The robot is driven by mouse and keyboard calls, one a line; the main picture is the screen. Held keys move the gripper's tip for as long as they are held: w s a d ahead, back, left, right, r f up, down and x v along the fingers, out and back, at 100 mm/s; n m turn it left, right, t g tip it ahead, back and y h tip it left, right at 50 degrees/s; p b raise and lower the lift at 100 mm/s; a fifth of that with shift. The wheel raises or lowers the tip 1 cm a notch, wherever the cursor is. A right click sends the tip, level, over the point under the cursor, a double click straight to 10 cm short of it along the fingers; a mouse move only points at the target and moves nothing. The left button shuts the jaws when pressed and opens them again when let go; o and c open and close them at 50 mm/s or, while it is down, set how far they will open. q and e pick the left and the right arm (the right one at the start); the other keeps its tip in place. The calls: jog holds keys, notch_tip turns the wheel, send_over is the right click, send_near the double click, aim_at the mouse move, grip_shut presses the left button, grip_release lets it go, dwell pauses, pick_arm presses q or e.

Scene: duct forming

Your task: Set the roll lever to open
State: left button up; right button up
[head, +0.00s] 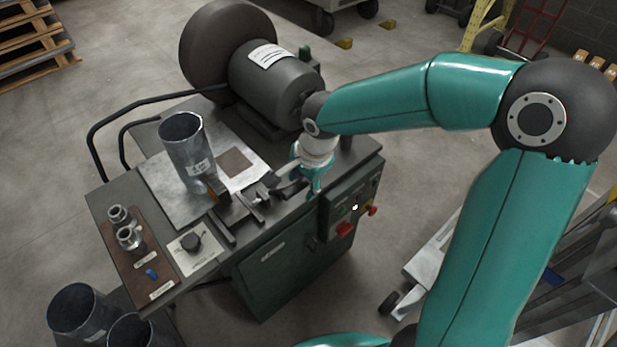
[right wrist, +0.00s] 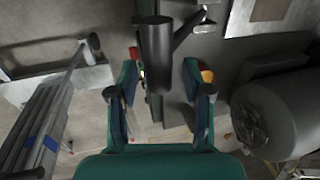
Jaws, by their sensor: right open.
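A dark lever with a thick cylindrical grip, which looks like the roll lever, sits at the front edge of the green machine's top. In the head view its grip (head: 289,189) is partly beside my right gripper (head: 314,183). In the right wrist view the dark grip (right wrist: 153,48) reaches down between the two teal fingers of my right gripper (right wrist: 160,72), with a rod running from it to the upper right. The fingers are spread apart and I see gaps beside the grip. The lever's labelled position cannot be read. My left gripper is out of view.
A metal duct cylinder (head: 187,153) stands on a sheet on the machine top. A control panel (head: 352,208) with red buttons is just right of my gripper. A dark motor (head: 270,80) stands behind it.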

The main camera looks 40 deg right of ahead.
grip_shut()
dwell(0.3)
